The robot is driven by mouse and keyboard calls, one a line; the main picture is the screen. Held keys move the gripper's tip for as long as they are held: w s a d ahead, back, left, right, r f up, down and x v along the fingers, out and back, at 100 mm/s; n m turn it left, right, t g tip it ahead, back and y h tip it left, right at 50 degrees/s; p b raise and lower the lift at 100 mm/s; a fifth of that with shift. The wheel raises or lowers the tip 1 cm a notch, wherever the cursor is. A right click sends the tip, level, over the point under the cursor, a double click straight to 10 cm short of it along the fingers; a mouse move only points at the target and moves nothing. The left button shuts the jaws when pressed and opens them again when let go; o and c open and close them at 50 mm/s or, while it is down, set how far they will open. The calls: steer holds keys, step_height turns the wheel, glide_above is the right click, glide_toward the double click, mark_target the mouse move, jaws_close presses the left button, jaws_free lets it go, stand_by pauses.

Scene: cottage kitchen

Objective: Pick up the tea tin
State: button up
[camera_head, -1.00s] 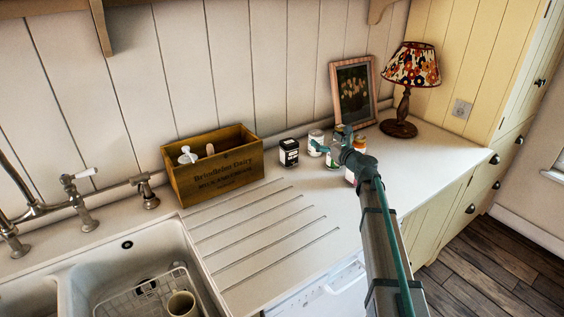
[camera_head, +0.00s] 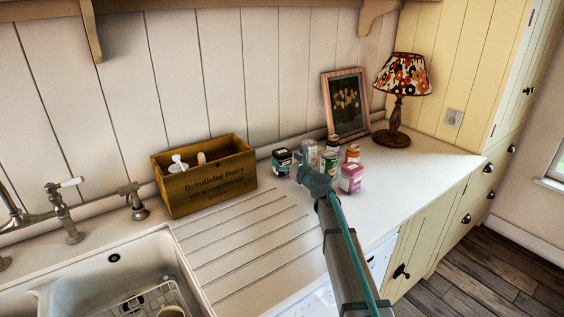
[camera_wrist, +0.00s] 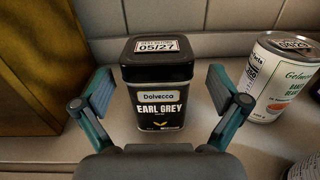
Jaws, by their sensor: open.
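The tea tin (camera_head: 281,162) is a dark square tin standing upright on the counter, just right of the wooden crate. In the wrist view the tin (camera_wrist: 158,100) shows a black lid with a "05/27" label and the words "Earl Grey". My gripper (camera_head: 303,166) is beside the tin, on its near right side in the head view. In the wrist view its teal fingers (camera_wrist: 161,90) are spread wide, one on each side of the tin, with gaps between. Nothing is held. The tin's back is hidden.
A wooden crate (camera_head: 208,178) stands close left of the tin. A white bean can (camera_wrist: 283,82) stands close right. Several other cans, including a pink one (camera_head: 351,178), stand behind my arm. The picture frame (camera_head: 346,104) and lamp (camera_head: 397,118) are farther right. The ribbed drainboard (camera_head: 245,240) is bare.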

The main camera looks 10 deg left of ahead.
steer(key=p+x, duration=0.1)
steer(key=x, duration=0.4)
steer(key=shift+s+r, duration=0.1)
steer(key=c, duration=1.4)
